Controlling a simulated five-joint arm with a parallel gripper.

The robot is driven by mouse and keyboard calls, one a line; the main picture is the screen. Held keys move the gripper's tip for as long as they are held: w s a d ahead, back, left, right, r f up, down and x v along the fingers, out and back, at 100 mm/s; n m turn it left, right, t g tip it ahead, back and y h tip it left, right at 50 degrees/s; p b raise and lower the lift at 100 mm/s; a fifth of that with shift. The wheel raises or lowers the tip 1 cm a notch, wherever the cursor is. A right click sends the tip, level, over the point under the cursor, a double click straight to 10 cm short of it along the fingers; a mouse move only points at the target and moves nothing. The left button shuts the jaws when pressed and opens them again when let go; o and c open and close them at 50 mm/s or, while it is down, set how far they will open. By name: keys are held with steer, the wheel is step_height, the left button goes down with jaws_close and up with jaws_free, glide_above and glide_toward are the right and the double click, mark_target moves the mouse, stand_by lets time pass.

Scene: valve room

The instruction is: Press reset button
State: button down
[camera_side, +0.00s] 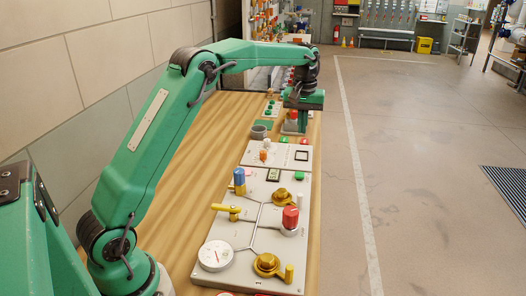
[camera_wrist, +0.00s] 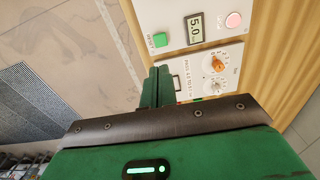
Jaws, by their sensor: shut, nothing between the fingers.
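In the side view the green button (camera_side: 299,176) is on the far right part of the big valve panel (camera_side: 216,232). My gripper (camera_wrist: 157,84) is shut and empty. In the wrist view its fingers are below the button, apart from it, over the edge of the smaller panel. In the side view my gripper (camera_side: 303,103) is raised beyond the button, toward the back of the bench.
A smaller panel (camera_side: 258,153) with an orange knob (camera_wrist: 218,65) adjoins the valve panel. A red-topped grey box (camera_side: 290,128) stands near my gripper. Yellow handles (camera_side: 267,264) and a red cylinder (camera_side: 290,217) rise from the valve panel.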

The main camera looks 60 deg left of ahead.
mark_target(299, 174)
steer(key=shift+w+a+f, duration=0.35)
steer(key=shift+w+f, duration=0.15)
steer(key=shift+f, duration=0.25)
steer(key=shift+f, duration=0.1)
step_height(299, 174, down, 14)
steer(key=shift+r, duration=0.1)
stand_by(0.6)
steer(key=shift+s+f, duration=0.1)
steer(key=shift+f, duration=1.15)
steer(key=shift+r, duration=0.15)
step_height(299, 174, up, 15)
steer(key=shift+w+r, duration=0.15)
steer(key=shift+w, duration=0.15)
stand_by(0.5)
